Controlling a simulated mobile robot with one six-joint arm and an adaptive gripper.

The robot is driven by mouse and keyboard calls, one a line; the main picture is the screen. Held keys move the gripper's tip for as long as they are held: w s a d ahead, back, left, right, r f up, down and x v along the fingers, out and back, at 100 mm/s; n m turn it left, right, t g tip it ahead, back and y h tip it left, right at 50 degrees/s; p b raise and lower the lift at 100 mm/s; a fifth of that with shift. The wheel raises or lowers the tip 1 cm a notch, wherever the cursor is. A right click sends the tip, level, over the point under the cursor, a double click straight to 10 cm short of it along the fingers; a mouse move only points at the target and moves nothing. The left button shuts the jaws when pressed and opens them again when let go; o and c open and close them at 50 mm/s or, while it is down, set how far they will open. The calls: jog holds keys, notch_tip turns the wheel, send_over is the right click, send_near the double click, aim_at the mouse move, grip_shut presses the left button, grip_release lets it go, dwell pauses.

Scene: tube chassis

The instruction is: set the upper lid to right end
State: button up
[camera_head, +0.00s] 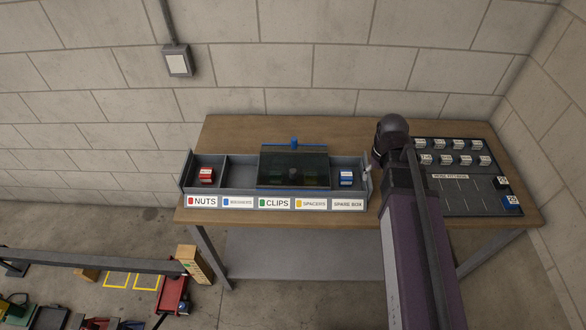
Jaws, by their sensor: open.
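A long grey tray (240,184) with labelled compartments stands on the workbench. A dark, see-through lid (293,165) lies over its middle-right part, roughly above the CLIPS and SPACERS labels. A blue knob (294,142) stands at the lid's back edge, and a blue strip (293,188) runs along the front. I cannot tell whether a second lid lies underneath. The right end compartment is uncovered and holds a blue-and-white block (346,177). My gripper (371,168) is open beside the tray's right end, apart from the lid, and mostly hidden by my arm.
A red-and-white block (206,175) sits in the left end compartment. A dark board (465,181) with several small white-topped blocks lies on the workbench (240,132) at right. A wall stands close behind. A red bin (172,293) and a rail are at lower left.

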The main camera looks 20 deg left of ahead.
jog(key=w+a+r+n+p, duration=0.2)
jog(key=a+r+n, duration=0.1)
jog(key=a, duration=1.1)
jog(key=r+n+p, duration=0.2)
jog(key=n, duration=0.1)
send_over(293, 170)
jog(key=shift+f, duration=0.15)
jog(key=shift+f, duration=0.15)
notch_tip(293, 170, down, 14)
jog(key=b, duration=1.3)
jog(key=shift+r+b, duration=0.25)
jog(key=shift+b, duration=0.05)
grip_shut()
